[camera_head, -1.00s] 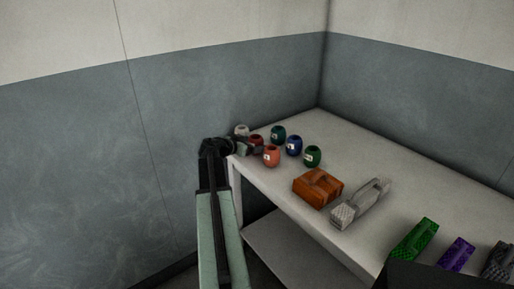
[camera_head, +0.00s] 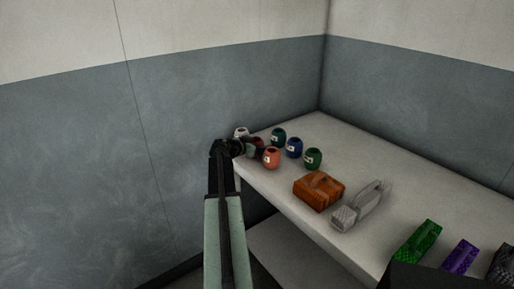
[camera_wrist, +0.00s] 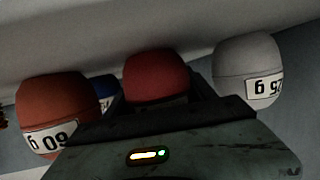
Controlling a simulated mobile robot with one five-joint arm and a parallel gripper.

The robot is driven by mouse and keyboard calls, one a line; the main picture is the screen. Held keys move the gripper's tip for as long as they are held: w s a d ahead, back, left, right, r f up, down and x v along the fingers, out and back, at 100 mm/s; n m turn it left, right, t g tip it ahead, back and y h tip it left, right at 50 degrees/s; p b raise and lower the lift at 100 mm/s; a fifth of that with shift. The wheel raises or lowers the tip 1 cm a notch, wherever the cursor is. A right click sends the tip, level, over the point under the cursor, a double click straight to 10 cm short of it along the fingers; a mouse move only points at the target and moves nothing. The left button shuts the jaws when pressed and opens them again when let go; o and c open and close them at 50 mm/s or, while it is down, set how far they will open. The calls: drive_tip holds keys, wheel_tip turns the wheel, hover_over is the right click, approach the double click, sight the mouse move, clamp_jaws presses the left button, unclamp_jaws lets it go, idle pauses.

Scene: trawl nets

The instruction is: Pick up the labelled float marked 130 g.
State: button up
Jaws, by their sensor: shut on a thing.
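My gripper (camera_head: 248,148) is at the near left corner of the table, among several labelled floats. In the wrist view my gripper (camera_wrist: 158,100) is shut on a dark red float (camera_wrist: 155,77), with a jaw on each side. This float also shows in the head view (camera_head: 259,144), partly hidden by the gripper. Its label is mostly hidden behind the gripper, so I cannot read its mark. An orange-red float (camera_wrist: 60,102) on the left has an upside-down label that seems to read 60 g. A white float (camera_wrist: 243,65) on the right has a label I cannot read surely.
A blue float (camera_head: 294,147), a teal float (camera_head: 278,136) and a green float (camera_head: 313,158) stand close by on the table (camera_head: 400,168). An orange-brown case (camera_head: 319,190) and a grey object (camera_head: 362,205) lie farther right. Walls close off the back.

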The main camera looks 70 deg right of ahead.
drive_tip(key=shift+r, duration=0.1)
wheel_tip(320, 180, up, 10)
drive_tip(key=p, duration=1)
